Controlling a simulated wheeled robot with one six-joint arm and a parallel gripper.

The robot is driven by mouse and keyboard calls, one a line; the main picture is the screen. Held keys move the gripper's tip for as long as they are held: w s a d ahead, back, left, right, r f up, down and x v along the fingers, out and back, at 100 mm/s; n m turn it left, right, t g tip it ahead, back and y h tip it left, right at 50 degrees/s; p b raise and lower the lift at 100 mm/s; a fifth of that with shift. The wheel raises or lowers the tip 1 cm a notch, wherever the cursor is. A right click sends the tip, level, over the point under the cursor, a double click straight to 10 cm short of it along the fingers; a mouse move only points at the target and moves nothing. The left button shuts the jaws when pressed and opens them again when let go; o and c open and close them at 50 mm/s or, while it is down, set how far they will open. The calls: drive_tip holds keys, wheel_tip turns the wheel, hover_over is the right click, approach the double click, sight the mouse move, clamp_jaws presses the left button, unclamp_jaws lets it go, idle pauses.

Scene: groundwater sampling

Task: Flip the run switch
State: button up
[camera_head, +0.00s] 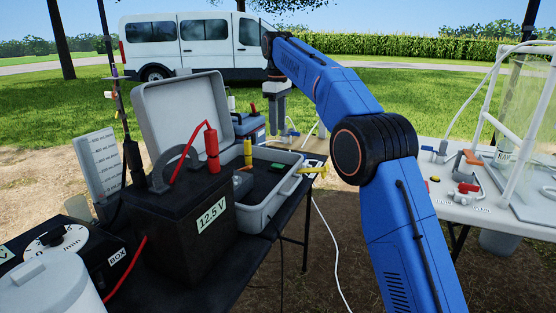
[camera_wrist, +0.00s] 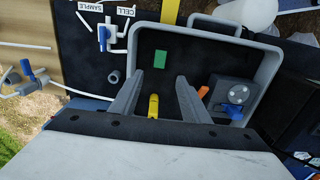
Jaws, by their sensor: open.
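I cannot make out for certain which part is the run switch. An open grey case (camera_head: 264,218) stands on the dark table; its tray rim (camera_wrist: 262,45) fills much of the wrist view. Inside are a green rectangle (camera_wrist: 160,57), also in the head view (camera_head: 277,167), and a dark panel with a blue knob (camera_wrist: 236,96). My gripper (camera_wrist: 158,98) is open over the case, its two grey fingers apart. A yellow piece (camera_wrist: 154,107) shows between them, and an orange piece (camera_wrist: 202,91) lies right of them. Nothing is seen gripped.
A black battery marked 12.5 V (camera_head: 205,235) with a red clamp (camera_head: 212,150) stands before the case. A black box with a white dial (camera_head: 57,242) is at the left. A white table (camera_head: 485,212) with tubing is at the right. A gap lies between the tables.

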sight(278, 165)
wheel_tip(278, 165, down, 13)
drive_tip(key=shift+f, duration=0.2)
idle(0.3)
drive_tip(key=c, duration=1.1)
drive_tip(key=shift+o, duration=0.2)
drive_tip(key=shift+s+d+y, duration=0.1)
drive_tip(key=shift+d+y, duration=0.15)
drive_tip(key=shift+y, duration=0.25)
drive_tip(key=shift+s+t+y, duration=0.1)
drive_tip(key=shift+t+y, duration=0.3)
drive_tip(key=shift+y, duration=0.2)
